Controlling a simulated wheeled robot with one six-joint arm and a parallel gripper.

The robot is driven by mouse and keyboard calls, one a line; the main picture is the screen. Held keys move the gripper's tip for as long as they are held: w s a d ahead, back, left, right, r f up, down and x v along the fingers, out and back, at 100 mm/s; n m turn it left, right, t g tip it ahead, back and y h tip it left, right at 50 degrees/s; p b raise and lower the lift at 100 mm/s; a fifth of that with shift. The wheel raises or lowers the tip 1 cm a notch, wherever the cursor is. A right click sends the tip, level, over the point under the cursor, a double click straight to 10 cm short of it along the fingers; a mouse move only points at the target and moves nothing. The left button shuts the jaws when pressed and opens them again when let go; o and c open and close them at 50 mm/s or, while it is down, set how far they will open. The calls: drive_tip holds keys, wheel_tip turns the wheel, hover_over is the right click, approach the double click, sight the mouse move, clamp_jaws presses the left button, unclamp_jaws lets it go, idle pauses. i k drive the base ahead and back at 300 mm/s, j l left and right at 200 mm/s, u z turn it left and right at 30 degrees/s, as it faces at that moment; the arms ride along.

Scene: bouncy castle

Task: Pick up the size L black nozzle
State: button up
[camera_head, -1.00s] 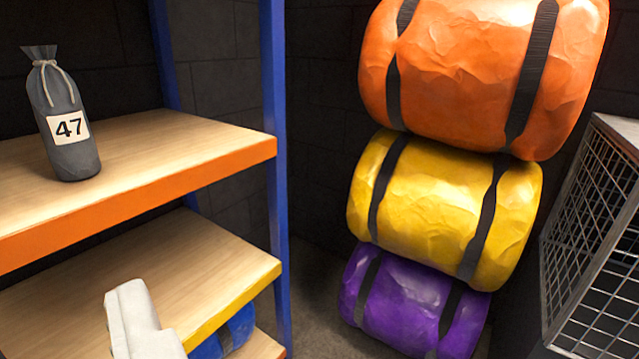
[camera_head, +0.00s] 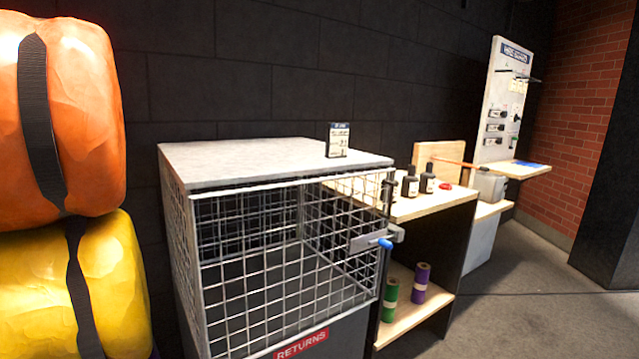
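No size L black nozzle can be made out with certainty. A pale upright board (camera_head: 503,72) at the far right carries several small dark items, among them a dark piece (camera_head: 497,114) on its lower half. They are too small to identify or to read a size on. My gripper is not in view.
A wire cage (camera_head: 280,240) with a red RETURNS label (camera_head: 301,344) and a small card box (camera_head: 338,140) on top stands in the middle. Right of it, a wooden bench (camera_head: 440,203) holds black bottles (camera_head: 410,182). Strapped orange (camera_head: 80,110) and yellow rolls (camera_head: 115,280) stand left. Floor (camera_head: 530,310) at lower right is clear.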

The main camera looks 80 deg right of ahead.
sight(409, 186)
drive_tip(key=z, duration=2.9)
